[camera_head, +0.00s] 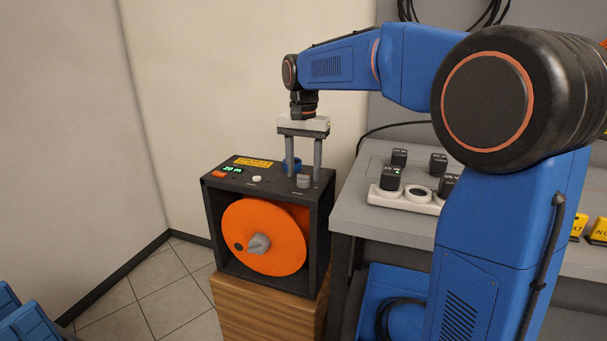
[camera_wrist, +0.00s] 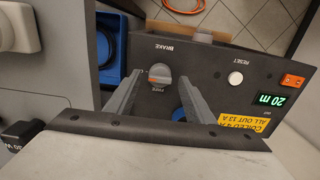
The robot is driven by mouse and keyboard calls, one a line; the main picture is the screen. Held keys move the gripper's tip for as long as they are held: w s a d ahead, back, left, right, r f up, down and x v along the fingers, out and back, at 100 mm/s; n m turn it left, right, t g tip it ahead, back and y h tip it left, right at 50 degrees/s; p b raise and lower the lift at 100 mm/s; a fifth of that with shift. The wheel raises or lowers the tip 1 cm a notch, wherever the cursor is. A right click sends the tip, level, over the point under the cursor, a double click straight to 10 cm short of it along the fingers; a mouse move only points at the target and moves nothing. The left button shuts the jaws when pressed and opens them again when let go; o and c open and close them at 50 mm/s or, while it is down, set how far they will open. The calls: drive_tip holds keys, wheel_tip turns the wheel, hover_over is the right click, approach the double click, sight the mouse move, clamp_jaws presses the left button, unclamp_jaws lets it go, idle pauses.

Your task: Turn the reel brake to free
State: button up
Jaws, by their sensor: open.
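The cable reel box (camera_head: 212,215) is dark grey and holds an orange reel (camera_head: 255,230) with a grey centre knob. The brake knob (camera_head: 303,181) is a small grey knob on the box's top panel. In the wrist view the brake knob (camera_wrist: 160,74) sits beside an upside-down BRAKE label; smaller lettering beside it is too small to read surely, and I cannot tell its setting. My gripper (camera_head: 304,175) is open and points down over the panel. In the wrist view the fingers of my gripper (camera_wrist: 161,80) lie on either side of the brake knob, with a gap at each side.
A grey workbench (camera_head: 372,218) with chargers stands close on the right.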

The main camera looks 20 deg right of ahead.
drive_tip(key=shift+f, duration=0.8)
drive_tip(key=c, duration=1.1)
drive_tip(key=shift+o, duration=0.2)
